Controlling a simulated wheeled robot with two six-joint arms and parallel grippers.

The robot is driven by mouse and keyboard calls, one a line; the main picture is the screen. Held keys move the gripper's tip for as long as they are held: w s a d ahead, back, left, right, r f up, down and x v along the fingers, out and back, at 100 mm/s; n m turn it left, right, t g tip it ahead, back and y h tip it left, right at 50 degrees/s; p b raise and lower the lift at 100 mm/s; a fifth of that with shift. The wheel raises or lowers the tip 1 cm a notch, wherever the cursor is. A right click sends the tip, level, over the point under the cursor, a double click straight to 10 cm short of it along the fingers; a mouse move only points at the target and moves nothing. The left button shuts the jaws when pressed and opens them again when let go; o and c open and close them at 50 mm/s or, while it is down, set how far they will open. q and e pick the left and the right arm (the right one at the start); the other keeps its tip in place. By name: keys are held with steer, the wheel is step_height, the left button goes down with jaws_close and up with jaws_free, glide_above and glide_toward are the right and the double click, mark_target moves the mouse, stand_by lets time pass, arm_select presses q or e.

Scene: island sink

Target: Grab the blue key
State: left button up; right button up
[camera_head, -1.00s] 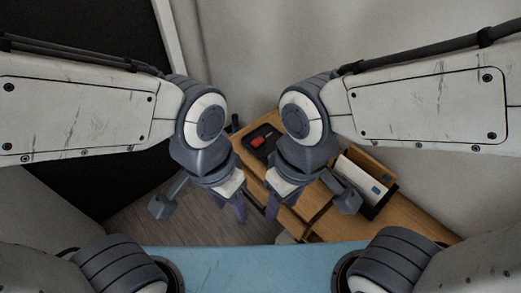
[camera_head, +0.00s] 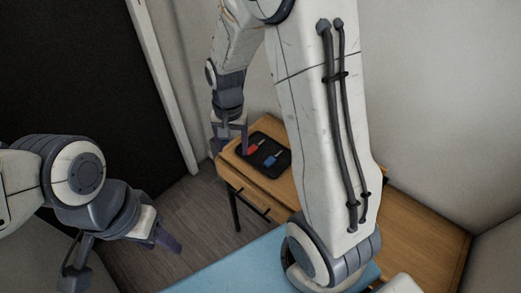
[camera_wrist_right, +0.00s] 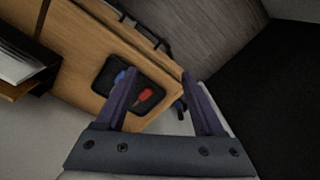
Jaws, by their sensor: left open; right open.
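The blue key (camera_head: 272,158) lies in a black tray (camera_head: 268,168) on the wooden desk, to the right of the red key (camera_head: 254,147). My right gripper (camera_head: 229,152) is open and empty, over the desk's left end beside the tray. In the right wrist view, the blue key (camera_wrist_right: 121,76) shows partly behind the left finger. The red key (camera_wrist_right: 145,95) shows between the open fingers (camera_wrist_right: 160,78). My left gripper (camera_head: 168,240) hangs at the lower left, away from the desk and empty.
The wooden desk (camera_head: 420,215) runs along the wall, partly hidden by my right arm. A blue surface (camera_head: 225,268) is at the bottom. Free floor (camera_head: 195,215) lies left of the desk. A white item (camera_wrist_right: 18,58) stands on the desk in the wrist view.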

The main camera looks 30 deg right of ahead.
steer(key=w+d+f+m, duration=0.3)
steer(key=d+f+m, duration=0.4)
steer(key=d, duration=0.6)
steer(key=p, duration=0.2)
glide_above(267, 163)
steer(key=f, duration=0.5)
steer(key=shift+w+d, duration=0.2)
steer(key=shift+w, duration=0.1)
steer(key=f, duration=0.1)
steer(key=f+p, duration=0.1)
steer(key=f, duration=0.3)
steer(key=shift+s+a+p, duration=0.25)
steer(key=shift+p, duration=0.05)
steer(key=shift+f, duration=0.4)
jaws_close()
